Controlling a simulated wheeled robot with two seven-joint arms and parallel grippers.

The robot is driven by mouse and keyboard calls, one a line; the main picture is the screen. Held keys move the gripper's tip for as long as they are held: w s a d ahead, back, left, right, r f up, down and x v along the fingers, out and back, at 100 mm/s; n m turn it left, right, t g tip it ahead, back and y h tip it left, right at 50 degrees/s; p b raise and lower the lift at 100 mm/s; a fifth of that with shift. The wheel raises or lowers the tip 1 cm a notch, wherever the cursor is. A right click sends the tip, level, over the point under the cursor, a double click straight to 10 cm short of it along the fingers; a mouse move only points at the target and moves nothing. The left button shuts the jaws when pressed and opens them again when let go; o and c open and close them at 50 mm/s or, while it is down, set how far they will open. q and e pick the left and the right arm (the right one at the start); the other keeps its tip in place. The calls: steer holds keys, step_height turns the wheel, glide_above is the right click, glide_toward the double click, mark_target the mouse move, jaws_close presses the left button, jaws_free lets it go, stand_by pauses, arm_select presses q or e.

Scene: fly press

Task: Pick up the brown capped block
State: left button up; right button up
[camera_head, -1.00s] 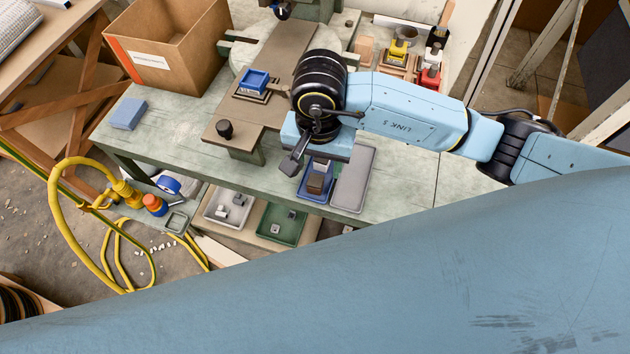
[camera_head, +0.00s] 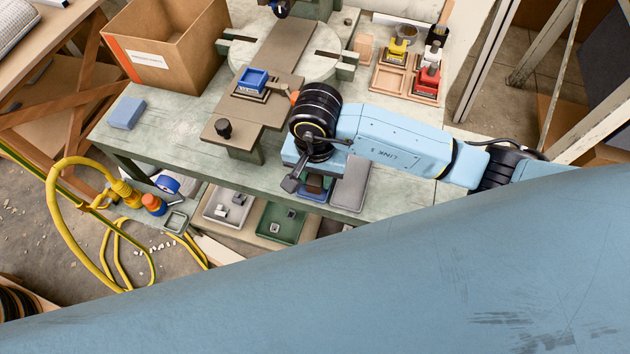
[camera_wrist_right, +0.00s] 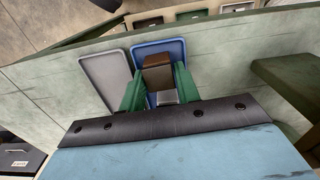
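The brown capped block (camera_head: 314,187) stands in a blue tray (camera_head: 316,198) at the front edge of the bench, partly covered by my right gripper in the head view. In the right wrist view the block (camera_wrist_right: 157,77) shows a brown top and a grey lower part, inside the blue tray (camera_wrist_right: 175,47). My right gripper (camera_wrist_right: 158,82) has its green fingers on either side of the block. The fingers look spread, and firm contact does not show. In the head view this gripper (camera_head: 308,178) is low over the tray. My left gripper is not in view.
A grey tray (camera_head: 352,186) lies beside the blue one. A brown plate with a blue block (camera_head: 253,80) and black knob (camera_head: 224,128) stands left of my arm. A wooden tray (camera_head: 390,82) with coloured blocks is behind. A cardboard box (camera_head: 170,50) stands at back left.

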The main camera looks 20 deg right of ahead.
mark_target(316, 179)
steer(key=c, duration=0.5)
steer(key=shift+r, duration=0.1)
step_height(316, 179, up, 10)
steer(key=w+d+r+n, duration=0.2)
steer(key=d, duration=0.1)
steer(key=w+d+r+n, duration=0.2)
steer(key=d+r, duration=0.1)
steer(key=d, duration=0.1)
steer(key=w+d+r+n, duration=0.2)
steer(key=d, duration=0.1)
steer(key=shift+w+d+r+p, duration=0.15)
steer(key=shift+w+r+p, duration=0.1)
steer(key=shift+w+p, duration=0.05)
